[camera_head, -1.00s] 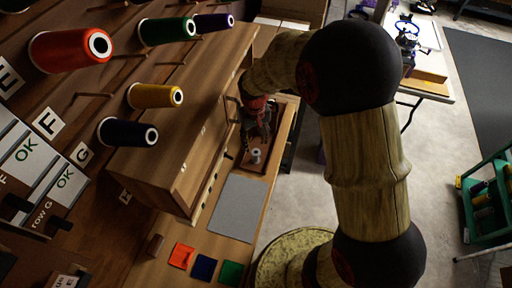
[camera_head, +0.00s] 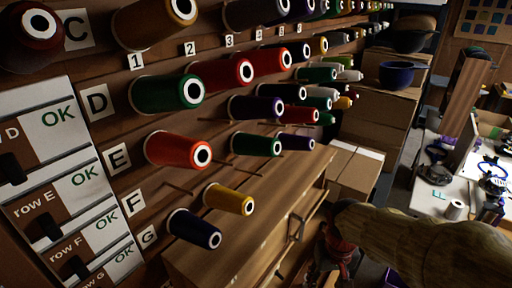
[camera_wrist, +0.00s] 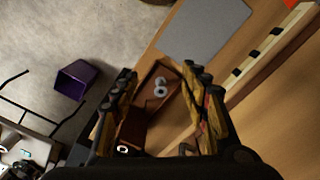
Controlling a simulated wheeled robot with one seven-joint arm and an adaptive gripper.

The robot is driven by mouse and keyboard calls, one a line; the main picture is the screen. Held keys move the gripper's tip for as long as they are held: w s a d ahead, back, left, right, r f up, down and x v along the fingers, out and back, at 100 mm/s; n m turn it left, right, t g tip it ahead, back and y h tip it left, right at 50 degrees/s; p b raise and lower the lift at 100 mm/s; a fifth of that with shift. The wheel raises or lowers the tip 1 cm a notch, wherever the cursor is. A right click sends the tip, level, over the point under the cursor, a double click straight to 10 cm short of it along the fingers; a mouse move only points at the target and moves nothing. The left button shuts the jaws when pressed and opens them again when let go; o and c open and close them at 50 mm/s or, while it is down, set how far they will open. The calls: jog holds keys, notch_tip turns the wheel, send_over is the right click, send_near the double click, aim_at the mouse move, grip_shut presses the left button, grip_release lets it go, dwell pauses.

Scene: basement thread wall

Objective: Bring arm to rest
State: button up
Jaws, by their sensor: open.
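My gripper (camera_wrist: 163,78) is open in the wrist view, with one yellow-and-black finger on each side and nothing held between them. It points down above a brown wooden tray (camera_wrist: 134,128). A small pale grey spool-like piece (camera_wrist: 160,90) stands in the tray, seen between the fingers but apart from them. In the head view my arm reaches in from the lower right, and the reddish gripper (camera_head: 338,254) shows only partly at the bottom edge, beside the wooden cabinet. The fingertips are hidden there.
The pegged wall holds several thread spools, including a red one (camera_head: 178,150) and a yellow one (camera_head: 229,199). A wooden cabinet (camera_head: 270,215) juts out below them. In the wrist view, a grey mat (camera_wrist: 205,28) lies on the bench and a purple bin (camera_wrist: 76,80) stands on the floor.

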jog(key=s+r+t, duration=0.5)
jog(key=s+r, duration=0.4)
jog(key=r, duration=0.5)
jog(key=shift+s+d+r, duration=0.15)
jog(key=shift+s+r, duration=0.15)
jog(key=shift+s, duration=0.05)
